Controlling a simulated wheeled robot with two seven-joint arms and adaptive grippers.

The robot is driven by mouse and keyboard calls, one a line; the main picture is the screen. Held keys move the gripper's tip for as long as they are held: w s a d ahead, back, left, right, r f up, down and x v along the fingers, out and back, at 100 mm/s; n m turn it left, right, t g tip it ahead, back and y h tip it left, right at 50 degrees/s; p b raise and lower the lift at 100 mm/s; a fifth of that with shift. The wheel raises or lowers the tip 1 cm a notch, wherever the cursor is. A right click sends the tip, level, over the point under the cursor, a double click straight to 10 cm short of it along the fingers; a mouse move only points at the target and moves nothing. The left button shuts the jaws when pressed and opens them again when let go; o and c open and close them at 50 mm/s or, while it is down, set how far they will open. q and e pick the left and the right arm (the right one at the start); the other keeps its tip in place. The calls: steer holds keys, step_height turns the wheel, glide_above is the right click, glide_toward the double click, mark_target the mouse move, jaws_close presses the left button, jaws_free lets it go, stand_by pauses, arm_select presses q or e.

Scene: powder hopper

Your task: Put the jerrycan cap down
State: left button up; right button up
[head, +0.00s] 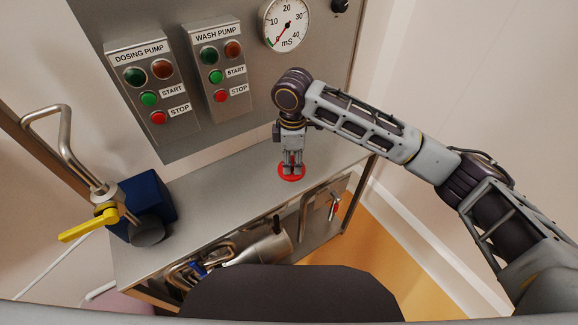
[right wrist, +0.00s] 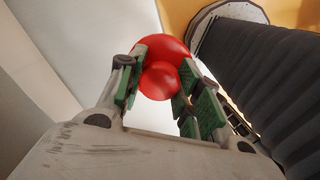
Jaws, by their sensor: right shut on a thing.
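The jerrycan cap (head: 291,173) is a red disc with a rounded knob. It is at the fingertips of my right gripper (head: 291,161), which points down over the steel counter (head: 230,186) in the head view. In the right wrist view the cap (right wrist: 160,48) shows between the green-padded fingers of the gripper (right wrist: 164,82), which are shut on its knob. The cap is at or just above the counter top; I cannot tell whether it touches. My left gripper is out of view.
A blue block with a yellow-handled valve (head: 91,224) and bent pipe stands on the counter's left. A steel panel with the dosing pump box (head: 151,90), wash pump box (head: 218,72) and dial gauge (head: 285,24) rises behind. The counter around the cap is clear.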

steer(key=n, duration=0.4)
steer(key=shift+s+d+f+n, duration=0.2)
steer(key=shift+d+n, duration=0.05)
steer(key=shift+n, duration=0.15)
steer(key=n, duration=0.4)
steer(key=shift+s+d+n, duration=0.15)
steer(key=shift+d+n, duration=0.05)
steer(key=shift+n, duration=0.2)
steer(key=n, duration=0.4)
steer(key=shift+d+n, duration=0.2)
steer(key=shift+n, duration=0.2)
steer(key=shift+n, duration=0.8)
